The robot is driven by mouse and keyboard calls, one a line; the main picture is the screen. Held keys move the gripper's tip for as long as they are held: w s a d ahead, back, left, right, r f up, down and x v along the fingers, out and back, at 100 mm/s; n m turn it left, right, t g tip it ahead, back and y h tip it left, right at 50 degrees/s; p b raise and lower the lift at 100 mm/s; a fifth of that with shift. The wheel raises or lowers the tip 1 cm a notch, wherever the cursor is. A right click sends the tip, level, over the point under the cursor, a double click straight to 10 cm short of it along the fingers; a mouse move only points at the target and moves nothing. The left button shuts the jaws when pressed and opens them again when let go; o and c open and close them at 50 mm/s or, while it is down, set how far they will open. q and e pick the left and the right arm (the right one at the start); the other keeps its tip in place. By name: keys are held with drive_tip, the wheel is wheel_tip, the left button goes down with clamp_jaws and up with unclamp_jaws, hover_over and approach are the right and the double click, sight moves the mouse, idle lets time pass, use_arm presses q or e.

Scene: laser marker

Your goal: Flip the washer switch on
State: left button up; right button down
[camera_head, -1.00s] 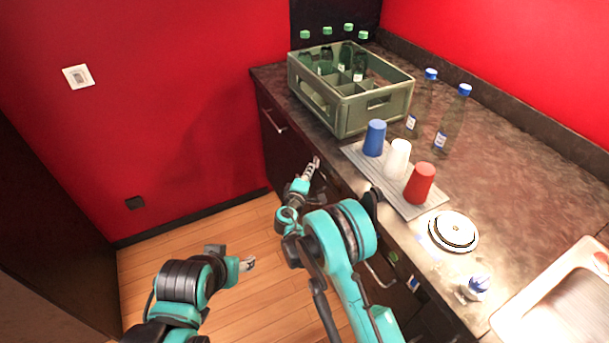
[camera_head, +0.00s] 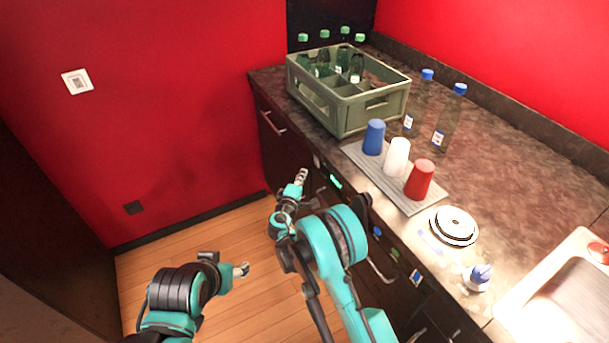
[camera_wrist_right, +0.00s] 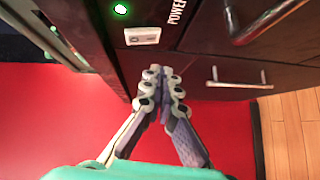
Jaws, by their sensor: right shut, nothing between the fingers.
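In the right wrist view, a white rocker switch (camera_wrist_right: 142,36) sits on a dark front panel beside the word POWER. A small round light (camera_wrist_right: 120,9) near the switch glows green. My right gripper (camera_wrist_right: 163,72) is shut and empty, its fingertips a little below the switch and apart from it in that view. In the head view, my right gripper (camera_head: 301,175) is in front of the dark washer front, beside a lit green display (camera_head: 336,181). My left gripper (camera_head: 243,270) is low over the floor, away from the counter; its finger opening is too small to judge.
A green crate (camera_head: 350,118) with bottles stands on the counter (camera_head: 500,150) above. Blue, white and red cups stand on a grey mat (camera_head: 408,206) near its front edge. Drawer handles (camera_wrist_right: 262,22) stick out from the fronts. The floor (camera_head: 245,315) is clear.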

drive_tip(key=f+p+v, duration=0.2)
drive_tip(key=v, duration=0.8)
drive_tip(key=shift+p, duration=0.4)
drive_tip(key=shift+s+f, duration=0.1)
drive_tip(key=shift+f, duration=0.15)
